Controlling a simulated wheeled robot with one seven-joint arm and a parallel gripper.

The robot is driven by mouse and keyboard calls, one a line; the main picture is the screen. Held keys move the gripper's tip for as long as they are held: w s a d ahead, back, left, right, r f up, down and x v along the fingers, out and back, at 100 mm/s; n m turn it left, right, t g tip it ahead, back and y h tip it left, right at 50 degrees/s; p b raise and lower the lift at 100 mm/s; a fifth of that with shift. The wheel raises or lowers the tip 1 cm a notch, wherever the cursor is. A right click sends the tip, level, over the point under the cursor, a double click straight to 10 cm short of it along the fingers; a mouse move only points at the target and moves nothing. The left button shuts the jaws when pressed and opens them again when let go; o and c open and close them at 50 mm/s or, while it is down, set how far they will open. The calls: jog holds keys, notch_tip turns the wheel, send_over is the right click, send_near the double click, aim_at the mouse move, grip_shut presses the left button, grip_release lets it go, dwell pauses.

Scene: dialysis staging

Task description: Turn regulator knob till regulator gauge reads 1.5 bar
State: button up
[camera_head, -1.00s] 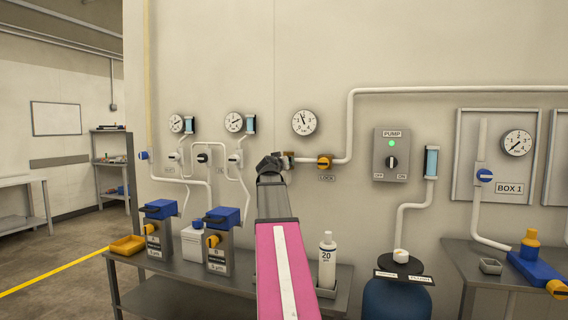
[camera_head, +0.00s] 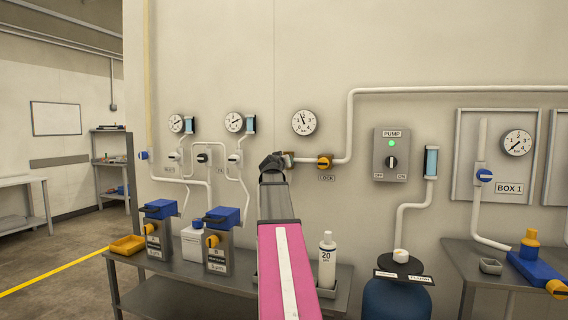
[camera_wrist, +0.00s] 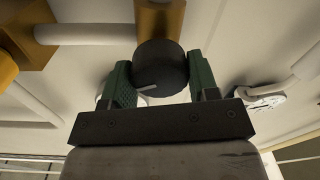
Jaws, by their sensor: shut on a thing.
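The regulator knob (camera_wrist: 160,68) is a dark round knob with a pale pointer line, seen close up in the wrist view on a brass body (camera_wrist: 160,20). My gripper (camera_wrist: 161,82) has its two green-padded fingers on either side of the knob and is shut on it. In the head view my gripper (camera_head: 274,163) is at the wall pipe, and my wrist hides the knob. The round white gauge (camera_head: 304,122) above it has a dark needle pointing up and slightly left. Its numbers are too small to read.
An orange valve marked LOCK (camera_head: 325,162) sits on the pipe just right of my gripper. The pump switch box (camera_head: 392,155) shows a green light. A bench (camera_head: 180,280) below holds filter units (camera_head: 217,240) and a white bottle (camera_head: 327,260).

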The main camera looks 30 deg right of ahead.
jog(key=shift+n, duration=1.7)
jog(key=o, duration=0.9)
jog(key=shift+a, duration=0.1)
jog(key=v, duration=1)
jog(key=shift+s+a+r, duration=0.1)
jog(key=shift+s+a, duration=0.1)
jog(key=shift+a, duration=0.1)
